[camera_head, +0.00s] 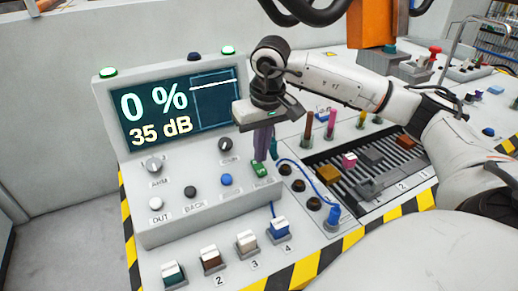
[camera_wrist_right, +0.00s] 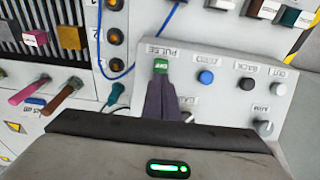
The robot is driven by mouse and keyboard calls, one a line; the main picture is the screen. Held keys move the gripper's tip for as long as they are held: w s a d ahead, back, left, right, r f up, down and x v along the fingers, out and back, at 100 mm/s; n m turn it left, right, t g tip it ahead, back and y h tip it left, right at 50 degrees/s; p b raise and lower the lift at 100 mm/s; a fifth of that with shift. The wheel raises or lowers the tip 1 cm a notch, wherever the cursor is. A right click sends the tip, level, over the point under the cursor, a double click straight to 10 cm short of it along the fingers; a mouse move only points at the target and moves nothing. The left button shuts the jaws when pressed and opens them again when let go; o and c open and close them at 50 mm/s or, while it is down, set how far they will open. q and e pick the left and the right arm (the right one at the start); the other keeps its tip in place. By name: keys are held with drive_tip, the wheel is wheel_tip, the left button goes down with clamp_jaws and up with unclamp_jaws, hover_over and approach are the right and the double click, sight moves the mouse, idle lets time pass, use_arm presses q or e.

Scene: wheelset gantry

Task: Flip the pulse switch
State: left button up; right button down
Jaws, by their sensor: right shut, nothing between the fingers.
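The pulse switch is a small green piece (camera_head: 258,169) at the right end of the lower row on the sloped grey console. In the wrist view the green switch (camera_wrist_right: 161,66) sits below the PULSE label, with small lettering too small to read surely. My right gripper (camera_head: 263,150) is shut and empty, its purple fingers pointing down at the switch. In the wrist view the fingertips (camera_wrist_right: 160,82) are right at the switch's edge and partly cover its surroundings; I cannot tell whether they touch. My left gripper is in neither view.
The console screen (camera_head: 180,105) reads 0 % and 35 dB. A blue button (camera_head: 226,180), a black button (camera_head: 190,192) and knobs sit beside the switch. A blue cable (camera_head: 310,172) runs to a plug on the right. Numbered rocker switches (camera_head: 246,242) line the front.

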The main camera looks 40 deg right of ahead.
sight(261, 170)
drive_tip(key=shift+f+b, duration=1.05)
drive_tip(key=shift+f, duration=0.4)
idle(0.5)
drive_tip(key=shift+r, duration=0.1)
wheel_tip(261, 170, up, 7)
drive_tip(key=p, duration=0.5)
drive_tip(key=shift+p, duration=0.3)
idle(0.6)
